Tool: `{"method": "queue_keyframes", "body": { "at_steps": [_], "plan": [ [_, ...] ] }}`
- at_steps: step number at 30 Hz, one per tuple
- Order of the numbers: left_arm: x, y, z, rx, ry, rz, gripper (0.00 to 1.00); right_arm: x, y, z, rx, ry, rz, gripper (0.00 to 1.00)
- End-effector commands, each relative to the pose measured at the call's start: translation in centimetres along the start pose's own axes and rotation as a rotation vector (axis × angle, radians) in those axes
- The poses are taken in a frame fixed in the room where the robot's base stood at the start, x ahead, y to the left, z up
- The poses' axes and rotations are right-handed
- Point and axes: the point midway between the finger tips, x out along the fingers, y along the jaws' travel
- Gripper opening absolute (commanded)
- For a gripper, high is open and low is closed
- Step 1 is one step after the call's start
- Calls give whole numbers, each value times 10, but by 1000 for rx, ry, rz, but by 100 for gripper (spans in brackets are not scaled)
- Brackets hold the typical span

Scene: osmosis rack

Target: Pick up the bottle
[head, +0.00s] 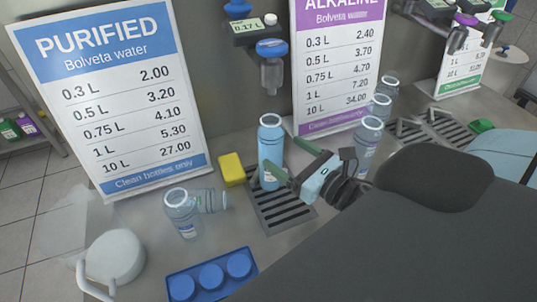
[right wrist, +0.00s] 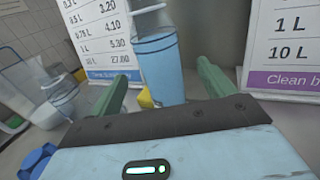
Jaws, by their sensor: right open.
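A clear bottle filled with blue water (head: 270,145) stands upright on the drain grate (head: 284,208), below the dispenser nozzle (head: 271,72). It also shows in the right wrist view (right wrist: 160,68), between the two green fingers. My right gripper (head: 281,153) is open, coming from the right. One finger crosses in front of the bottle's lower part; the other is at its right side. In the right wrist view a gap shows beside each finger. Whether either finger touches the bottle I cannot tell. My left gripper is not in view.
A yellow sponge (head: 231,169) lies just left of the bottle. Clear bottles (head: 184,214) are at the front left, others (head: 367,142) behind my right gripper. A blue tray with caps (head: 211,276) is at the front. Price signs (head: 112,90) stand behind.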

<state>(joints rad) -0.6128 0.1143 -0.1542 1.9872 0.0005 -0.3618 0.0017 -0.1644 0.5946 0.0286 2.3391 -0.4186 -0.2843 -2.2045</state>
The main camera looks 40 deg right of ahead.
Motion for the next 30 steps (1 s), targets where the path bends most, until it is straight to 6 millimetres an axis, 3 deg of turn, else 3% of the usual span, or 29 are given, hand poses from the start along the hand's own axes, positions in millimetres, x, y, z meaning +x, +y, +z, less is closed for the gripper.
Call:
{"method": "queue_keyframes", "body": {
  "at_steps": [1,7,12,22,30],
  "plan": [
    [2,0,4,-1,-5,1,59,0,-1,-15,5,6,-4,81],
    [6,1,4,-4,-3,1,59,0,0,-48,4,4,-3,81],
    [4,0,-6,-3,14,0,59,14,0,-43,-1,-4,0,81],
    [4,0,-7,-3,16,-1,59,23,0,-42,-3,-4,0,81],
    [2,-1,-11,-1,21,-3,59,60,0,-41,-2,-6,-1,81]
  ]
}}
